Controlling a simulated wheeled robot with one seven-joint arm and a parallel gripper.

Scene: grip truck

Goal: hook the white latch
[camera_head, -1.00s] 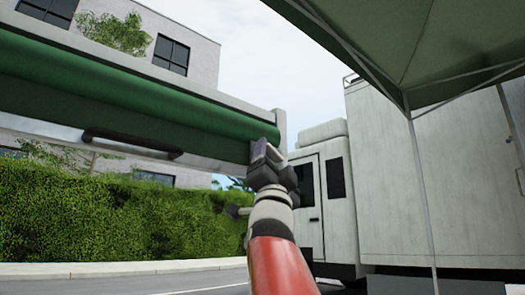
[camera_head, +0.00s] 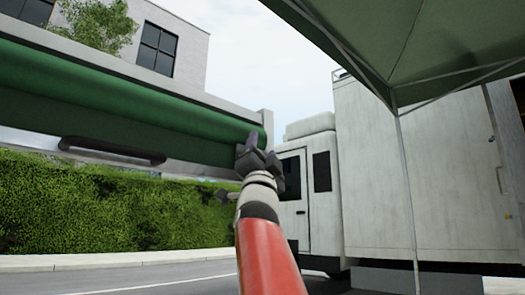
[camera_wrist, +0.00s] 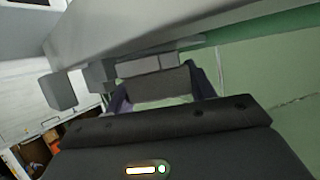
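My gripper (camera_head: 252,143) is raised at the right end of a green panel (camera_head: 120,112) with a pale grey frame (camera_head: 264,122). In the wrist view its two purple fingers (camera_wrist: 160,90) stand apart, so it looks open. Dark grey blocks (camera_wrist: 160,84) show between and just beyond the fingers; I cannot tell whether they touch. A pale grey beam (camera_wrist: 150,30) crosses above the fingers, with green surface (camera_wrist: 255,80) to the right. I cannot clearly make out a white latch in either view.
A dark handle (camera_head: 112,150) is on the green panel's lower edge. A hedge (camera_head: 110,215) runs behind at left. Open road lies below.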

